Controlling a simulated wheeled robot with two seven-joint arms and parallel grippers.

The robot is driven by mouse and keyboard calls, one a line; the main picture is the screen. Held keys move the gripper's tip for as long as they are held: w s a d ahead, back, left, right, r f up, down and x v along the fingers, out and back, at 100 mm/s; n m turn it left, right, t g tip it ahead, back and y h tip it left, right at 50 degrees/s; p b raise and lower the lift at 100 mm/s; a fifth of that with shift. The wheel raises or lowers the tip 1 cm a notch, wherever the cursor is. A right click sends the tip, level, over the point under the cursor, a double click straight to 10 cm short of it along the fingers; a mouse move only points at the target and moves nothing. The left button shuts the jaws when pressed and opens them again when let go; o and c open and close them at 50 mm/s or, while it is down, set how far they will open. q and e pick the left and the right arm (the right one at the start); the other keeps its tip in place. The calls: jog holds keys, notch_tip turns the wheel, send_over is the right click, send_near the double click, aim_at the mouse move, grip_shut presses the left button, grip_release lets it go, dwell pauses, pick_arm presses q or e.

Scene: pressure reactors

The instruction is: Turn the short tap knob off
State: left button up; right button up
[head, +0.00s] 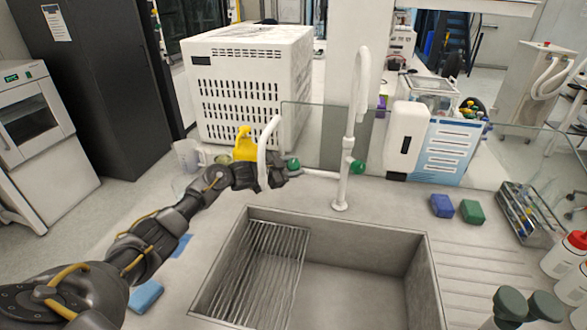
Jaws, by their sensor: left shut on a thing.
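The white tap stands behind the sink. It has a tall spout (359,100) and a short curved spout (264,145) on a side pipe to the left. A round green knob (294,164) sits on the short tap. A second green knob (358,166) is on the tall tap's column. My left gripper (284,173) reaches in from the left, behind the short spout, and is shut at the short tap's green knob. The fingers partly hide the knob's lower left side. The knob's turn angle cannot be told. My right gripper is not in view.
The sink (360,290) with a wire rack (262,270) lies in front. A glass panel (318,130) stands close behind the taps. A yellow bottle (244,145) and a clear jug (187,155) are near my left arm. Blue (442,205) and green (471,211) sponges lie right.

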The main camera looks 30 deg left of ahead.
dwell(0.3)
pick_arm(q)
jog(key=o, duration=0.7)
jog(key=b+v, duration=0.2)
jog(key=v, duration=0.8)
jog(key=shift+s+a+b, duration=0.25)
jog(key=shift+s+b, duration=0.05)
jog(key=shift+r, duration=0.1)
